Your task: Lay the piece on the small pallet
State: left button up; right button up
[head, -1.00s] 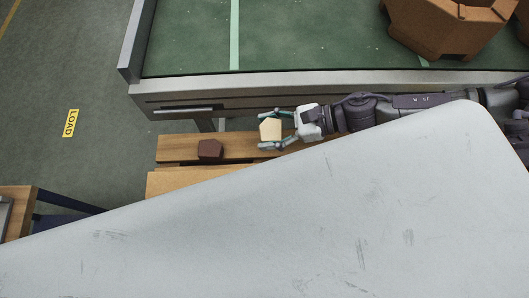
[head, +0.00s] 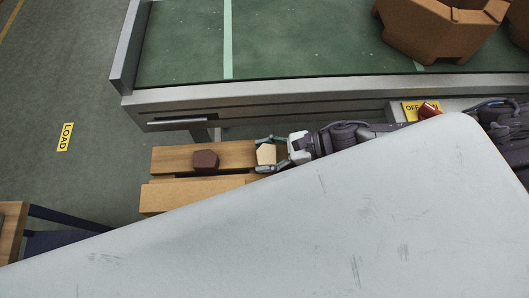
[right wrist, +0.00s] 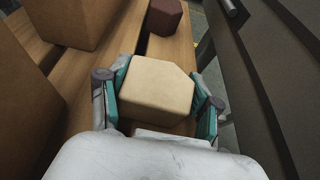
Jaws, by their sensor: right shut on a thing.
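My right gripper (head: 268,155) is shut on a cream many-sided piece (head: 266,154), holding it over or at the right part of the small wooden pallet (head: 163,157). In the right wrist view the piece (right wrist: 157,88) sits between the two teal-padded fingers. I cannot tell whether its underside touches the slat. A dark brown piece (head: 205,159) lies on the pallet's back slat, left of the cream one and apart from it; it also shows in the right wrist view (right wrist: 164,16). My left gripper is not in view.
A large pale panel (head: 290,215) hides the front of the pallet. Cardboard-coloured boxes (right wrist: 65,20) stand left in the right wrist view. A wooden table corner (head: 12,225) is at left.

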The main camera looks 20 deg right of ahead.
jog(key=o, duration=1.2)
jog(key=shift+f, duration=0.15)
jog(key=shift+r, duration=0.25)
jog(key=shift+d, duration=0.35)
jog(key=b+v, duration=0.1)
jog(key=v, duration=0.9)
jog(key=shift+s+d+r, duration=0.2)
jog(key=shift+d+r, duration=0.25)
jog(key=shift+d, duration=0.1)
